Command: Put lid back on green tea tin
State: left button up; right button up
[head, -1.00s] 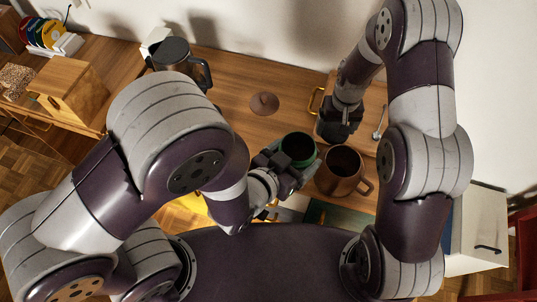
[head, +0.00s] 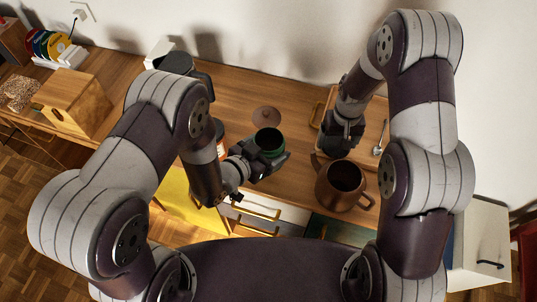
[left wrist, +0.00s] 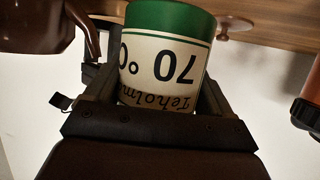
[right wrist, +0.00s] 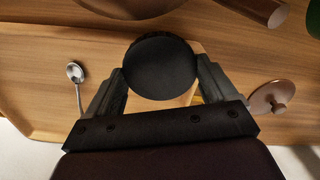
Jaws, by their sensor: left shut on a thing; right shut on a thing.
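The green tea tin (head: 268,139) is in my left gripper (head: 267,156), which is shut around its sides. Its top is open and shows a dark inside in the head view. In the left wrist view the tin (left wrist: 165,50) has a green band and a cream label with "70°" upside down. My right gripper (head: 341,140) is shut on a round black lid (right wrist: 161,66), seen face-on between its fingers in the right wrist view. The lid is hidden in the head view. My right gripper is to the right of the tin, apart from it, over the wooden tray's front end.
A brown teapot (head: 341,186) stands right of the tin, near the front edge. Its knobbed brown lid (head: 266,117) lies just behind the tin. A wooden tray (head: 371,105) holds a spoon (head: 380,137). An orange container (head: 221,149) stands left, partly hidden by my left arm.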

pick_arm(q)
jog(key=shift+f, duration=0.1)
jog(key=shift+f, duration=1.9)
jog(key=shift+f, duration=0.2)
jog(key=o, duration=1.4)
jog(key=shift+c, duration=0.2)
jog(key=shift+r, duration=0.2)
jog(key=v, duration=0.7)
jog(key=shift+s+r, duration=0.15)
jog(key=shift+s, duration=0.05)
